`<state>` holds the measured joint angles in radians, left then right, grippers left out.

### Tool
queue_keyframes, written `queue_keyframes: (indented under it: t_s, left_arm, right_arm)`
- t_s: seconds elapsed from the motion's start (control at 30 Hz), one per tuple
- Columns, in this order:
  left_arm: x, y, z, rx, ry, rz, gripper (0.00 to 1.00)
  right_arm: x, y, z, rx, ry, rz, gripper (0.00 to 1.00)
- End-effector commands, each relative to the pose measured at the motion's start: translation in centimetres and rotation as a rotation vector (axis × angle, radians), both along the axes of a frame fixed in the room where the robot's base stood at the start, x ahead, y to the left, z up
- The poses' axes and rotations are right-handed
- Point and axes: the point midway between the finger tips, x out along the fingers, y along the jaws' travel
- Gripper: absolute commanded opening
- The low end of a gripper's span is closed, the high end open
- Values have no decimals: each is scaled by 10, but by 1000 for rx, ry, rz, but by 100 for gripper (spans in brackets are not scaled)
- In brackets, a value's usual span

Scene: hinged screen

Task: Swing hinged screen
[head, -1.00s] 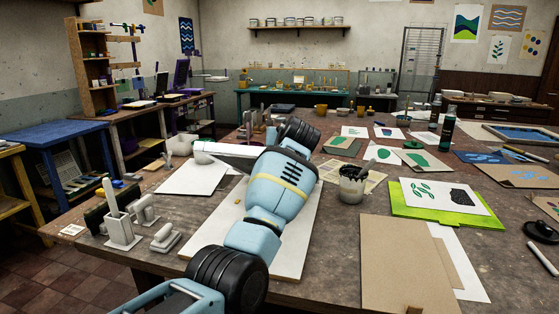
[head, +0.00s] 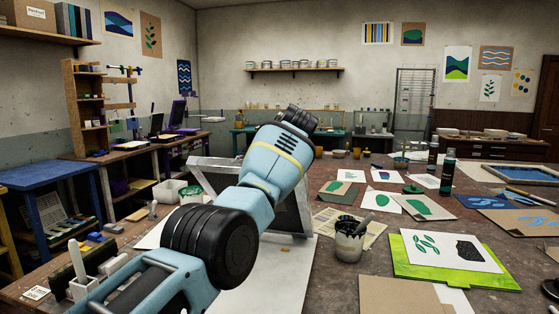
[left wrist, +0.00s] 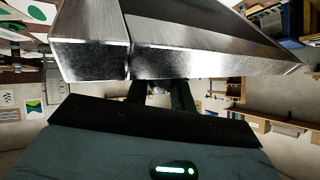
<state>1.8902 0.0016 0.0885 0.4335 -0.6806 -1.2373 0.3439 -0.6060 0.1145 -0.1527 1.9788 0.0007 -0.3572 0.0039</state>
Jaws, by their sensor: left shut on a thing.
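The hinged screen has a silver metal frame (head: 213,162) and a dark inner panel (head: 287,212). It stands steeply tilted up from the table, largely hidden behind my left arm in the head view. In the left wrist view its metal frame (left wrist: 200,50) spans the top, close to the gripper. My left gripper (left wrist: 162,88) is shut on the screen frame; the exact contact is partly hidden by the frame. In the head view the fingers are hidden behind the arm. A pale base board (head: 300,275) lies below the screen. My right gripper is not in view.
A paint-smeared pot (head: 348,243) stands right of the screen. A lime-green board (head: 440,272) with a print lies farther right. A white tub with green inside (head: 193,194) is at the left, and a grey holder (head: 88,285) stands near the front left.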

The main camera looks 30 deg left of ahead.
Motion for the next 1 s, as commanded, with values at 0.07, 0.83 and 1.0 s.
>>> queue_keyframes:
  t_s: [0.07,0.83,1.0]
  left_arm:
    - [0,0,6,3,-6,-1,0]
    - [-1,0,2,-1,4,0,44]
    - [-3,-3,5,-1,3,-1,44]
  right_arm:
    - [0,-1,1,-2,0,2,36]
    - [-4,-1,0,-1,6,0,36]
    - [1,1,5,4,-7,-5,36]
